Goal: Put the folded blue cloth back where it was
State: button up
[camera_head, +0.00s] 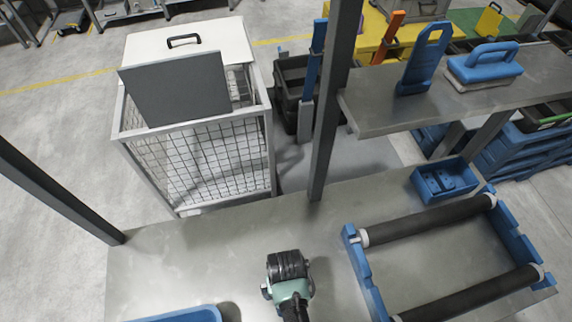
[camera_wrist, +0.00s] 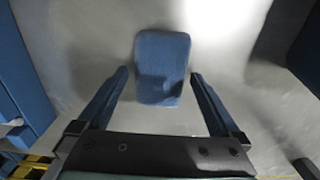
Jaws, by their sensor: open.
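The folded blue cloth (camera_wrist: 160,55) shows in the wrist view as a rounded rectangular pad on a grey surface, partly in shadow. My gripper (camera_wrist: 159,76) is open, one finger on each side of the cloth's near part, with gaps between fingers and cloth. I cannot tell how far above the surface the fingertips are. In the head view, the end of my arm (camera_head: 288,278) is over the grey bench (camera_head: 210,245). The cloth and the fingers cannot be made out there.
A blue roller frame (camera_head: 368,285) is on the bench's right, with a small blue bin (camera_head: 444,181) behind it. A blue tray (camera_head: 185,316) is at the front left. A dark post (camera_head: 330,120) and raised shelf (camera_head: 380,115) stand behind. A wire cage (camera_head: 205,150) is beyond the bench.

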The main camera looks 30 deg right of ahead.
notch_tip(320, 180, up, 12)
jog(key=shift+r, duration=0.15)
dwell(0.3)
dwell(0.4)
